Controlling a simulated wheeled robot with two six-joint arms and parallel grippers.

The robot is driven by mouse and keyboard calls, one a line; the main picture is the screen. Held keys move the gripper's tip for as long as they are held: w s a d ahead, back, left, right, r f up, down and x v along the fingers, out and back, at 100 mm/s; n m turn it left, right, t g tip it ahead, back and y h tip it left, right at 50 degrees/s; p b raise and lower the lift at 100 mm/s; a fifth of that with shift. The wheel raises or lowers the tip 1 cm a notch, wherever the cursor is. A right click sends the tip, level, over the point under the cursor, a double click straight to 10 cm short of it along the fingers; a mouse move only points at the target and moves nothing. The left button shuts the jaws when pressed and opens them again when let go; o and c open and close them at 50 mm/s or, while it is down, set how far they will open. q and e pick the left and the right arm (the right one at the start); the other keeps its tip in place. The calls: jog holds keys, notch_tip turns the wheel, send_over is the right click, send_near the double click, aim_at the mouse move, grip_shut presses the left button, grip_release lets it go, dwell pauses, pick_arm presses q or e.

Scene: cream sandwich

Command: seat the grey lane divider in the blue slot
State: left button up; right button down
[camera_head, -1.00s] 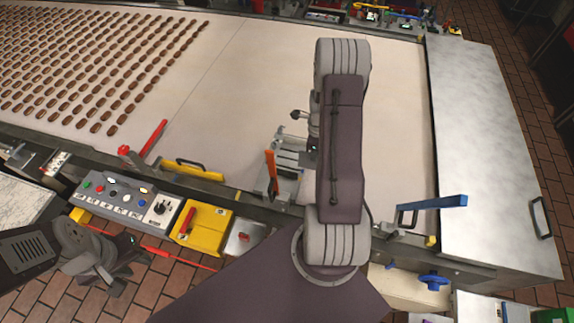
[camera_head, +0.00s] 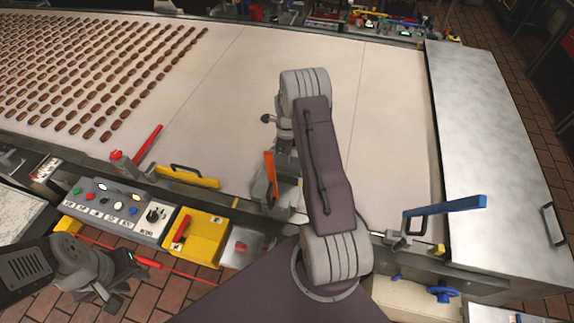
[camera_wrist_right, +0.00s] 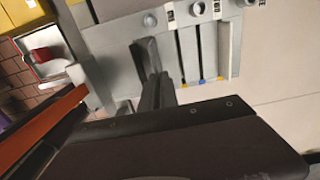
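The right wrist view shows a pale grey slotted fixture (camera_wrist_right: 190,45) with narrow dark slots and small coloured marks. My right gripper (camera_wrist_right: 155,75) shows there as dark upright parts close together, left of the blue mark. I cannot make out a grey lane divider separately from them, nor whether they are shut.
An orange bar (camera_head: 270,178) stands left of my right arm. A yellow bar (camera_head: 188,177), a red lever (camera_head: 147,145) and a blue lever (camera_head: 445,206) line the conveyor's (camera_head: 395,130) near edge. A button panel (camera_head: 112,205) is nearer. The belt's middle is bare.

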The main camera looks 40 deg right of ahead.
jog(key=b, duration=0.3)
send_over(287, 172)
notch_tip(287, 172, down, 4)
jog(key=shift+d+f, duration=0.1)
jog(key=shift+w+p, duration=0.15)
jog(key=shift+p, duration=0.25)
jog(key=shift+f+b, duration=0.4)
jog(key=shift+b, duration=0.15)
jog(key=c, duration=1.6)
grip_release()
jog(key=shift+r, duration=0.1)
notch_tip(287, 172, up, 13)
jog(key=b, duration=0.2)
jog(key=shift+f+b, duration=0.2)
jog(key=shift+b, duration=0.2)
jog(key=shift+r, duration=0.25)
